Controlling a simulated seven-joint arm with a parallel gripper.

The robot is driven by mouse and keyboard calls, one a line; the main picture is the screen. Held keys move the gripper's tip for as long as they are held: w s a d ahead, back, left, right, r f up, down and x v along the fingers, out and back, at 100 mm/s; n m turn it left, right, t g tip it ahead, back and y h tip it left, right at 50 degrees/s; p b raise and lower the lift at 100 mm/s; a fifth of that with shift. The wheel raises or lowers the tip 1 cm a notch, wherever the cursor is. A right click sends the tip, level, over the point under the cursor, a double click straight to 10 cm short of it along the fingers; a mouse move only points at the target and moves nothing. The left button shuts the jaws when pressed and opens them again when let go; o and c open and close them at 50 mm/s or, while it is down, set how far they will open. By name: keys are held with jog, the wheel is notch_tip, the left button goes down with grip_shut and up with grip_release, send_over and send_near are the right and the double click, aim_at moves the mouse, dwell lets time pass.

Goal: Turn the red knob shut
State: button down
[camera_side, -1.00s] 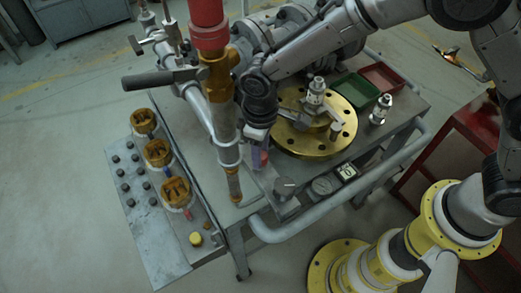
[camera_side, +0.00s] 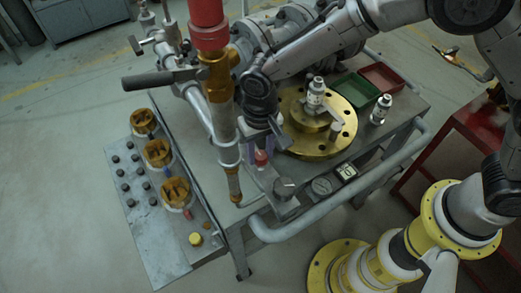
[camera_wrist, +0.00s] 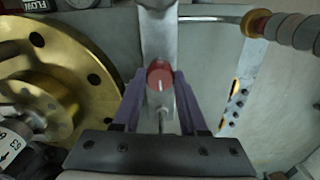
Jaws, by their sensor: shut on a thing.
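The red knob (camera_wrist: 159,72) shows in the wrist view between the two purple fingers of my gripper (camera_wrist: 158,88), one on each side of it. A white mark on the knob's face runs roughly up and down in that picture. The fingers are shut on the knob. In the side view the red knob (camera_side: 261,158) sits low on the valve fitting at the cart's near edge. My gripper (camera_side: 264,148) reaches down to it from above. The fingers partly hide the knob's sides there.
A vertical pipe with a brass section (camera_side: 218,80) stands close on the left. A grey dial knob (camera_side: 284,188), a gauge (camera_side: 322,185) and a display (camera_side: 347,172) sit at the near edge.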

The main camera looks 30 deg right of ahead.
aim_at(261, 154)
jog(key=shift+r+m, duration=0.1)
jog(key=shift+m, duration=0.2)
jog(key=shift+c, duration=2.2)
grip_release()
notch_tip(261, 154, up, 14)
